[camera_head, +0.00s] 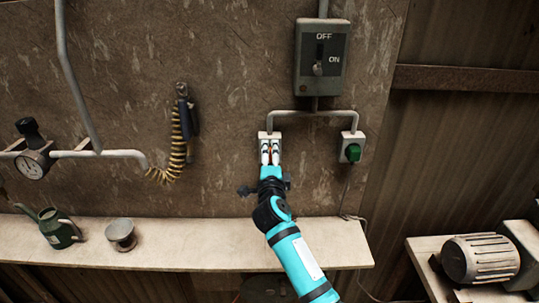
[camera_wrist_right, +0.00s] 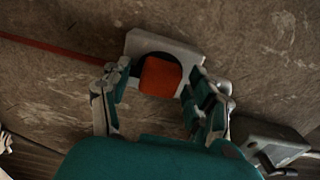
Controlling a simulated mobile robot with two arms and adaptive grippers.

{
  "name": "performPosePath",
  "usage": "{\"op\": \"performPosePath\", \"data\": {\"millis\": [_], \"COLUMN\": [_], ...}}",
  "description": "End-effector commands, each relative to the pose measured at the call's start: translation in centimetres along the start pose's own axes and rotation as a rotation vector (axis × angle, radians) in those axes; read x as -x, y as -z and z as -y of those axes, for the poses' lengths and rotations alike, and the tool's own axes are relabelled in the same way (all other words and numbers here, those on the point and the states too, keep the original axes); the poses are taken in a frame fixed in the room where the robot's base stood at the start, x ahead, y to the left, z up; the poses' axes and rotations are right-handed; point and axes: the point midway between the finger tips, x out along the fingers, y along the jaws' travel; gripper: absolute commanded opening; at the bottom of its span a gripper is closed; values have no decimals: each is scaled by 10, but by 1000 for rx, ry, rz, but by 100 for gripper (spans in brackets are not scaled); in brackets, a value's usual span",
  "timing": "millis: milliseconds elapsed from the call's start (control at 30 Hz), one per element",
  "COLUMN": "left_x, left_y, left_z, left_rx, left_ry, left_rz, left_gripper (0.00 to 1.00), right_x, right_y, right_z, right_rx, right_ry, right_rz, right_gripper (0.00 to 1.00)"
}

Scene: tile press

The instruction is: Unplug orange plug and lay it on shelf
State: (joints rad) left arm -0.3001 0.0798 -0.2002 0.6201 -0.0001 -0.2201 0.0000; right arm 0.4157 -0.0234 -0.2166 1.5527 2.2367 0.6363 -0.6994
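The orange plug (camera_wrist_right: 160,77) sits in a pale wall socket (camera_wrist_right: 135,45), seen in the right wrist view. My right gripper (camera_wrist_right: 160,92) is open, with one finger on each side of the plug. A gap shows on the left; the right finger is very close, and I cannot tell if it touches. In the head view my right gripper (camera_head: 270,152) reaches up to the left socket (camera_head: 270,135) and mostly hides the plug. The pale shelf (camera_head: 200,242) runs along the wall below. My left gripper is not in view.
A green plug (camera_head: 353,152) sits in the right socket, under an OFF/ON switch box (camera_head: 322,57). A green watering can (camera_head: 55,228) and a metal cup (camera_head: 121,234) stand at the shelf's left. The shelf's middle is clear. A coiled yellow hose (camera_head: 178,150) hangs at left.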

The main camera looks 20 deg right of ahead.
Motion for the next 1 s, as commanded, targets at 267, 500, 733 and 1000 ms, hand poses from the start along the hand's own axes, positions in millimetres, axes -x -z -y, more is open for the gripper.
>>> {"op": "performPosePath", "data": {"millis": [267,500,733,1000], "left_x": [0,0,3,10], "left_y": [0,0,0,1], "left_z": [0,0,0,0], "left_rx": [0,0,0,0], "left_ry": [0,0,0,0], "left_rz": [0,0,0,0], "left_gripper": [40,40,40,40], "right_x": [0,0,4,15], "right_y": [0,0,0,0], "right_z": [0,0,1,1], "right_rx": [0,0,0,-1], "right_ry": [0,0,0,0], "right_rz": [0,0,0,0], "right_gripper": [21,0,0,0]}}
